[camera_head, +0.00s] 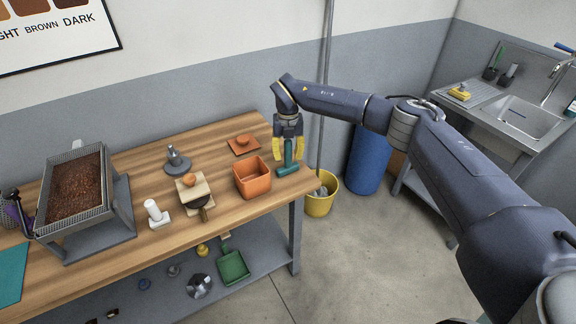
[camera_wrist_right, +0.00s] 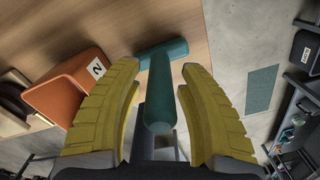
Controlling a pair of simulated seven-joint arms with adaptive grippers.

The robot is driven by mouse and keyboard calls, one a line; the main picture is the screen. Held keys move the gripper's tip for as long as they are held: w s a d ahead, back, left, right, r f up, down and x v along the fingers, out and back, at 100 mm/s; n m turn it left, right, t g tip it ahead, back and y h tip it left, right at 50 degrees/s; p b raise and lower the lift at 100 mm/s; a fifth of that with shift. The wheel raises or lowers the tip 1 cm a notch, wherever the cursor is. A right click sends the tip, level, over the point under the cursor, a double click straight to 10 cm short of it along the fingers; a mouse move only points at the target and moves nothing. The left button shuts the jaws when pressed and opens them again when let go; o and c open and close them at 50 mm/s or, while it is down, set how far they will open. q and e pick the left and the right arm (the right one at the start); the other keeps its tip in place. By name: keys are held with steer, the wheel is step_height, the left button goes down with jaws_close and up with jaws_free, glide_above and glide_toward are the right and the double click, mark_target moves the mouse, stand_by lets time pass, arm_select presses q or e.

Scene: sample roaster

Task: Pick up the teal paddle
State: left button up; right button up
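The teal paddle (camera_head: 288,170) stands near the right end of the wooden table, its crossbar on the tabletop and its handle pointing up. My right gripper (camera_head: 288,157) is above it, pointing down, with yellow fingers on either side of the handle. In the right wrist view the paddle's handle (camera_wrist_right: 159,95) runs between the open fingers (camera_wrist_right: 160,68), with gaps visible on both sides. The crossbar lies beyond the fingertips. My left gripper is not in view.
An orange bin (camera_head: 253,178), labelled 2 in the wrist view (camera_wrist_right: 62,92), stands just left of the paddle. An orange lidded piece (camera_head: 243,145) lies behind it. The table's right edge is close, with a yellow bucket (camera_head: 321,204) on the floor beyond.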

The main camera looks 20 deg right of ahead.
jaws_close()
steer(key=shift+r, duration=0.1)
